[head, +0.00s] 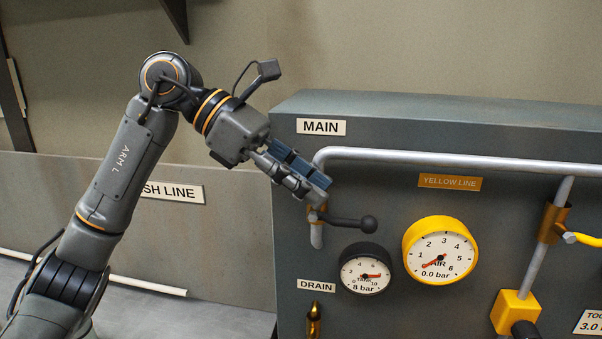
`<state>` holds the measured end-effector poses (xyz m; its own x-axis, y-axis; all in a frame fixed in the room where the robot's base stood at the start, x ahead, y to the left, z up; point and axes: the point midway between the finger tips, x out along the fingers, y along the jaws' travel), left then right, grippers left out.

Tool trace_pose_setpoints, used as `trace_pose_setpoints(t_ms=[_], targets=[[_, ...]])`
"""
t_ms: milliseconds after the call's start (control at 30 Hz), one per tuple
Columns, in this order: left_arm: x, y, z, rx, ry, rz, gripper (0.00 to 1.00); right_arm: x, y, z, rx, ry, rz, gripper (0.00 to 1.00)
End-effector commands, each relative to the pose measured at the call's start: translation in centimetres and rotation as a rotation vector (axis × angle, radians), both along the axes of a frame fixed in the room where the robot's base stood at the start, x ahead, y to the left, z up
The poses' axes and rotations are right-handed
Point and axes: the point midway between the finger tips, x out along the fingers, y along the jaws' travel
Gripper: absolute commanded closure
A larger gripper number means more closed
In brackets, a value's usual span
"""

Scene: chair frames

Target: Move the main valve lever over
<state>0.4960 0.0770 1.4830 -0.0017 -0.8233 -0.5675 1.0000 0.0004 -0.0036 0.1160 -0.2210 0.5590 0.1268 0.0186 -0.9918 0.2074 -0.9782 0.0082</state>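The main valve lever (348,221) is a dark bar with a round ball knob at its right end. My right gripper is not in view.
A silver pipe (440,158) runs across the grey panel (385,118). Below the lever are a black gauge (366,270) and a yellow air gauge (440,250). A brass fitting (314,320) stands under the DRAIN label (316,286). A yellow valve (515,312) is at lower right.

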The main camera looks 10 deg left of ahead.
Motion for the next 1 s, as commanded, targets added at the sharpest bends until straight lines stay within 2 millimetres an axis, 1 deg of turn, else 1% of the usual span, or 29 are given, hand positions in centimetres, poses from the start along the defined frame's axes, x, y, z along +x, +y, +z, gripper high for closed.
trace_pose_setpoints(t_ms=[33,200,300,367,433,600,667,700,733,767,867,1000], targets=[[0.0,-0.3,-0.3,0.000,0.000,-0.002,0.66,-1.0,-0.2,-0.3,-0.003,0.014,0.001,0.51],[-0.1,-1.7,-1.4,0.000,0.001,-0.003,0.66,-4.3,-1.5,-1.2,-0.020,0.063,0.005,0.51],[0.0,-2.8,-2.2,-0.001,0.001,-0.003,0.66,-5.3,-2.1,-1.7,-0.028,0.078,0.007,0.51],[-0.1,-3.5,-2.7,-0.002,0.001,-0.004,0.66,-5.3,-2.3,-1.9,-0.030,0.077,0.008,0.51],[-0.1,-4.4,-3.3,-0.001,0.002,-0.003,0.66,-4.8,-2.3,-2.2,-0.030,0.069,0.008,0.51],[-0.1,-6.6,-4.7,-0.002,0.002,-0.005,0.66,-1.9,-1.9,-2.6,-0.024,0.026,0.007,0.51],[-0.1,-6.3,-4.3,-0.002,0.001,-0.001,0.78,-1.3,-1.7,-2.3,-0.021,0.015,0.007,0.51],[-0.1,-6.2,-4.3,-0.002,0.001,-0.001,0.86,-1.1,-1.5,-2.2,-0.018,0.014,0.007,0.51],[0.0,-6.2,-4.3,-0.002,0.001,-0.001,0.93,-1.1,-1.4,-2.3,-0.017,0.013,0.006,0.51],[0.0,-6.2,-4.3,-0.002,0.001,-0.001,0.95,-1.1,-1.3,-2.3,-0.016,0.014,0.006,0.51],[0.0,-6.2,-4.2,-0.003,0.001,-0.001,0.95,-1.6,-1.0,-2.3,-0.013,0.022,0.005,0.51],[0.0,-6.1,-3.9,-0.003,-0.001,0.001,0.95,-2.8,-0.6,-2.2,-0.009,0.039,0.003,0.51]])
